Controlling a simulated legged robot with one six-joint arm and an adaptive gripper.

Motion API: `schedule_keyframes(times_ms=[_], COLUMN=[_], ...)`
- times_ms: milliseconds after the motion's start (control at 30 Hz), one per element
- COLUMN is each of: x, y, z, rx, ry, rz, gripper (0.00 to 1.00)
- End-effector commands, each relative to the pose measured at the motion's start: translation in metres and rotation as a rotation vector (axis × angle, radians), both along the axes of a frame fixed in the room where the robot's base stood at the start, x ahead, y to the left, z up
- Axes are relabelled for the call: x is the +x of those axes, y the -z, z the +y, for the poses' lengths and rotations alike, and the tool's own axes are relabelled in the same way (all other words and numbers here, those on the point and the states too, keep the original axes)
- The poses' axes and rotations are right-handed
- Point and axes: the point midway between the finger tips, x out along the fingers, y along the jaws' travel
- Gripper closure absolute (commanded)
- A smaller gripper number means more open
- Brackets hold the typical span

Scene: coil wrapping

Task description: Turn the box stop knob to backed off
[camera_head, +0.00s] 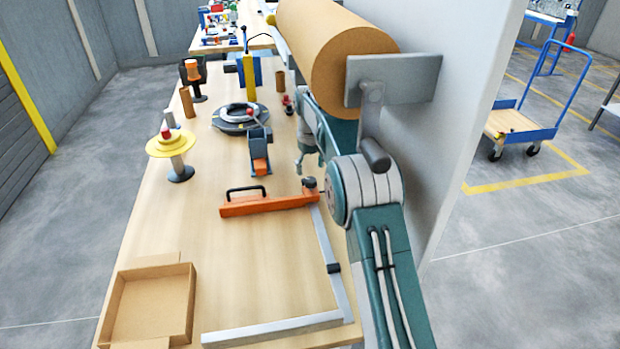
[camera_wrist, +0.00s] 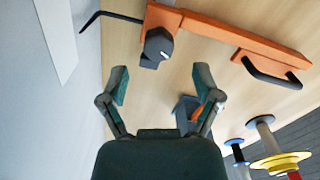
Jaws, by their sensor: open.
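The orange box stop bar (camera_head: 270,204) lies across the bench with a black handle on it; it also shows at the top of the wrist view (camera_wrist: 225,36). Its dark grey knob (camera_wrist: 157,46) sits at the bar's end, with a pale mark on its face, and appears at the bar's right end in the head view (camera_head: 309,185). My gripper (camera_wrist: 160,80) is open and empty, its two fingers spread apart with the knob just beyond their tips. In the head view my gripper (camera_head: 309,162) hangs behind the knob, partly covered by my arm.
A metal L-shaped fence (camera_head: 327,252) and an open cardboard box (camera_head: 187,305) lie in front. A blue-and-orange device (camera_head: 259,152), a grey turntable (camera_head: 228,126) and a yellow-flanged spool (camera_head: 171,145) stand behind. A brown roll (camera_head: 330,50) and a white wall panel (camera_head: 455,110) bound the right.

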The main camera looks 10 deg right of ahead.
Motion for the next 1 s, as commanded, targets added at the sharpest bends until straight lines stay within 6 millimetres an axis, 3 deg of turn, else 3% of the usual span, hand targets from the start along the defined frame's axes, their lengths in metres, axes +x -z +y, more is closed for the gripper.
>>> schedule_keyframes(times_ms=[200,400,1000], x=[0.001,0.001,0.0], y=[-0.046,-0.065,-0.07], z=[0.001,0.001,0.002], rx=[0.0,-0.001,-0.002], ry=[0.0,0.0,-0.001], rz=[-0.002,0.002,0.002], gripper=[0.18,0.18,0.18])
